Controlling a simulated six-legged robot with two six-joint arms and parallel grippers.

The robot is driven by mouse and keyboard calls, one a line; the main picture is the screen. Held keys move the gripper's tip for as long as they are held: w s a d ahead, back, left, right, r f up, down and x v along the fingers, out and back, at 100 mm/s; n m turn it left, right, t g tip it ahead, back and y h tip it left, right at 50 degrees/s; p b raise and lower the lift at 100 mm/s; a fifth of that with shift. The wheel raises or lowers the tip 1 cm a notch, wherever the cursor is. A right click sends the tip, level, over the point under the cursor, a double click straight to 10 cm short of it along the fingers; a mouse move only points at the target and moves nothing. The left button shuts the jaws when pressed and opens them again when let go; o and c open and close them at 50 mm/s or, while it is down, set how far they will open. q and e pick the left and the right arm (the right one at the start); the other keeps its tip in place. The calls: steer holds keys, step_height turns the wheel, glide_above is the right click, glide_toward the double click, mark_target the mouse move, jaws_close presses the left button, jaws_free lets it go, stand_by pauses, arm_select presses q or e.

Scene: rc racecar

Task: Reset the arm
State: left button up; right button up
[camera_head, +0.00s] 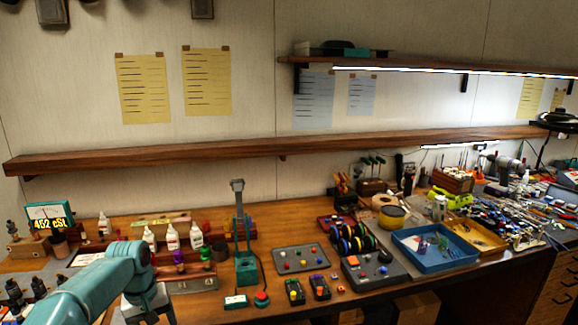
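My teal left arm (95,283) reaches in from the lower left, over the left end of the workbench. Its joint bends downward near the bottles, and a pale grey section (147,301) runs down towards the bottom edge. The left gripper's fingers are not visible, so I cannot see whether they hold anything. My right arm and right gripper are out of the picture.
The wooden workbench (222,305) carries white bottles (171,237), a teal upright stand (246,262), a grey tray of coloured parts (300,259), wheels (352,240) and a blue tray (433,262). A long wooden shelf (220,149) crosses the wall above. Cluttered tools fill the right end.

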arm_select(q)
steer(key=s+d+f+m+h, duration=0.1)
steer(key=s+d+f, duration=0.25)
steer(key=f, duration=0.35)
steer(key=s+d+f+m+h+b, duration=0.1)
steer(key=s+d+f, duration=0.2)
steer(key=d+f, duration=0.3)
steer(key=s+d+f+m, duration=0.1)
steer(key=s+d+f, duration=0.25)
steer(key=f, duration=0.45)
steer(key=s+d+f, duration=0.3)
steer(key=s, duration=0.7)
steer(key=s+d+f+h, duration=0.1)
steer(key=s+d+f, duration=0.1)
steer(key=s, duration=0.8)
steer(key=shift+s+d+f+b, duration=0.2)
steer(key=shift+d+f+b, duration=0.2)
steer(key=shift+f, duration=0.1)
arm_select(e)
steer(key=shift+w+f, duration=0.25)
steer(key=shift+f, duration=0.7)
